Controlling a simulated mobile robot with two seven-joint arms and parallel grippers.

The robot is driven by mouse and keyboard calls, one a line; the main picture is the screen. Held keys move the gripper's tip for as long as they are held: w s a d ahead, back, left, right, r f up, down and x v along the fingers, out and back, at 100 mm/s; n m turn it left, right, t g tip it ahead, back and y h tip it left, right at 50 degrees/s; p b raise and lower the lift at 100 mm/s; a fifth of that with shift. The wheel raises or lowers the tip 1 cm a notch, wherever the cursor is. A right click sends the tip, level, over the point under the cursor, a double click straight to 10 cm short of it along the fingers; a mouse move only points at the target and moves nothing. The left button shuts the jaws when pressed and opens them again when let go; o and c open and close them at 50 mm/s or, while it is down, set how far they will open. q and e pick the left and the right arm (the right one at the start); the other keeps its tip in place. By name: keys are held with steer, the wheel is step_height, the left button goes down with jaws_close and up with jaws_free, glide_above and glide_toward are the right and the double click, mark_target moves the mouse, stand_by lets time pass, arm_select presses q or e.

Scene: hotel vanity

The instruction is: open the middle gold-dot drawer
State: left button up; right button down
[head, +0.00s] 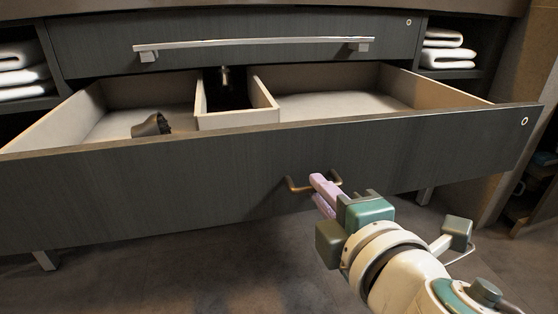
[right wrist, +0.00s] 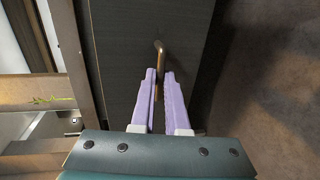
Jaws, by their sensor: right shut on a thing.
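The dark wood drawer (head: 150,185) below the top one is pulled well out, its inside showing. A small pale ring mark (head: 524,121) is at the right end of its front. Its brass handle (head: 291,187) is on the front, partly hidden by my right gripper (head: 322,186). In the right wrist view, my right gripper (right wrist: 161,75) has its lavender fingers shut on the handle (right wrist: 159,48). My left gripper is not in view.
The top drawer (head: 250,53) with a long silver handle (head: 250,42) is shut. A dark object (head: 152,125) lies in the open drawer's left compartment. Folded towels (head: 22,64) sit on shelves at both sides. The floor (head: 200,270) in front looks clear.

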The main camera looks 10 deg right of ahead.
steer(key=shift+s, duration=0.2)
steer(key=c, duration=0.9)
jaws_free()
steer(key=p+v, duration=0.1)
steer(key=v, duration=0.9)
